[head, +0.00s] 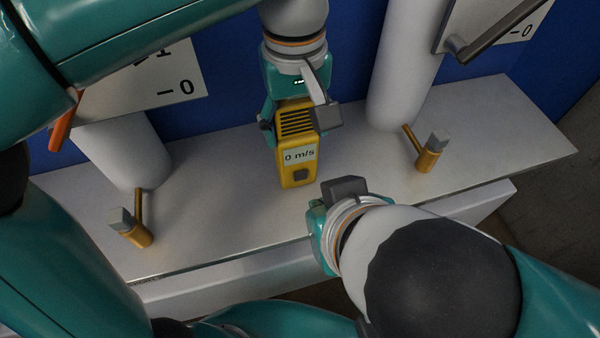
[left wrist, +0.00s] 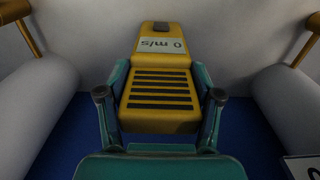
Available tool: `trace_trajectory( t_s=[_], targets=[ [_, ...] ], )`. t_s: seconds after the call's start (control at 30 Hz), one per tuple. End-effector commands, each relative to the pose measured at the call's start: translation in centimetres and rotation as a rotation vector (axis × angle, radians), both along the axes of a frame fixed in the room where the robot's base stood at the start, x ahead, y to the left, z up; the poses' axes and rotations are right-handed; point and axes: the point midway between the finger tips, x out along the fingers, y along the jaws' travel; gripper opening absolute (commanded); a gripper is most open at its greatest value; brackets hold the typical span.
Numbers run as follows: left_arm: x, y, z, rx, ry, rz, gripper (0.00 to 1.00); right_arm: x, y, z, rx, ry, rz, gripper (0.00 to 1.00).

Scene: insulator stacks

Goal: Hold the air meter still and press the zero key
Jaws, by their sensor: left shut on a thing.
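The yellow air meter (head: 297,172) stands about upright at the middle of the pale shelf, its display reading "0 m/s". A dark square key (head: 300,174) sits below the display. My left gripper (head: 297,120) is shut on the meter's upper, slotted part from above. The left wrist view shows the meter (left wrist: 160,78) between both fingers, with the dark key (left wrist: 161,25) at its far end. My right gripper (head: 338,198) is in front of the meter, low and to the right, apart from it. Its fingers are mostly hidden, so I cannot tell its opening.
The pale shelf (head: 225,225) has free room on both sides of the meter. White columns (head: 402,65) and (head: 125,150) rise behind. Brass fittings with grey caps stand at right (head: 428,155) and left (head: 135,228). A blue wall (head: 225,90) is behind.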

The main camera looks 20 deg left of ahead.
Motion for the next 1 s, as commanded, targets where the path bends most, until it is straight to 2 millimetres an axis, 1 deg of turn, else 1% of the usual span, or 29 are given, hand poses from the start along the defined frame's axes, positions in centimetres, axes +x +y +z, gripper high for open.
trace_trajectory(
  t_s=[0.03,0.47,0.5,0.63,0.67,1.0],
  targets=[
    [-0.12,-0.04,-0.51,0.006,0.013,-0.002,0.0,0.01,0.01,-0.12,0.0,0.0,0.0,0.0],
    [-0.11,-0.03,-0.51,0.006,0.013,-0.002,0.0,0.03,0.02,-0.13,0.0,0.0,0.0,0.0],
    [-0.11,-0.03,-0.51,0.006,0.013,-0.002,0.7,0.03,0.02,-0.13,0.0,0.0,0.0,0.0],
    [-0.09,-0.01,-0.42,0.005,0.01,-0.002,0.91,0.03,0.02,-0.12,0.0,0.0,0.0,0.0],
    [-0.09,-0.01,-0.38,0.005,0.009,-0.002,0.94,0.03,0.02,-0.11,0.0,0.0,0.0,0.0],
    [-0.04,-0.01,-0.06,0.002,0.004,-0.001,0.94,0.03,0.02,-0.05,0.0,0.0,0.0,0.0]
  ],
)
